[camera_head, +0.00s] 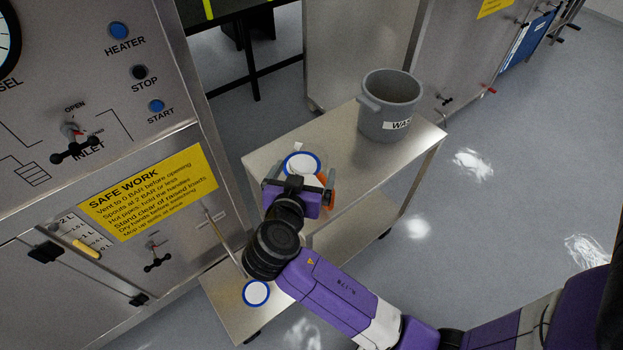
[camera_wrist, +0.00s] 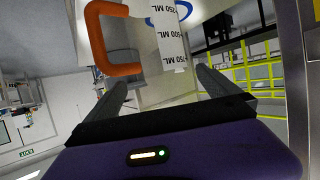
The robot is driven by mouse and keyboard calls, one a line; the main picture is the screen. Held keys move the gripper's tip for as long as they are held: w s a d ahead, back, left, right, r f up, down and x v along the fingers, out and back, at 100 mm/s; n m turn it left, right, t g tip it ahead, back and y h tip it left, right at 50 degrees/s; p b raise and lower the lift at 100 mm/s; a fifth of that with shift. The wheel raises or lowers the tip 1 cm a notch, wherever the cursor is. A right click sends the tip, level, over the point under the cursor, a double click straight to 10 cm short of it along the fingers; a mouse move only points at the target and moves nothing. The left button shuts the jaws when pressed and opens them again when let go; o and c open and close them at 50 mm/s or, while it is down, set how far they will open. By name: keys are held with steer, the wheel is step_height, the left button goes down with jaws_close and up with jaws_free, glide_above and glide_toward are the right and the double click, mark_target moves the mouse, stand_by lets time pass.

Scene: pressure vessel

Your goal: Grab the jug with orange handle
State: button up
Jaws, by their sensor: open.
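The jug with the orange handle (camera_head: 303,161) stands on the top of a steel cart; its round blue-edged top shows just beyond my gripper. Its orange handle (camera_head: 329,188) shows to the right of my gripper, partly hidden. In the wrist view the white jug body with ML marks (camera_wrist: 170,32) is ahead of the fingers, and the orange handle (camera_wrist: 118,68) is close to the left finger's tip. My gripper (camera_head: 298,184) is open, its fingers (camera_wrist: 165,85) apart with nothing held between them. Whether a finger touches the jug, I cannot tell.
A grey waste bucket (camera_head: 388,110) stands on the cart top (camera_head: 350,165) at the back right. A steel control panel (camera_head: 100,120) stands close on the left. Cart top between jug and bucket is mostly clear.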

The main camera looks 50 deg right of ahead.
steer(key=p+x, duration=0.1)
steer(key=x, duration=0.4)
steer(key=shift+w+d+p, duration=0.15)
steer(key=shift+w+p, duration=0.15)
steer(key=shift+p, duration=0.1)
steer(key=shift+r, duration=0.1)
steer(key=c, duration=1.9)
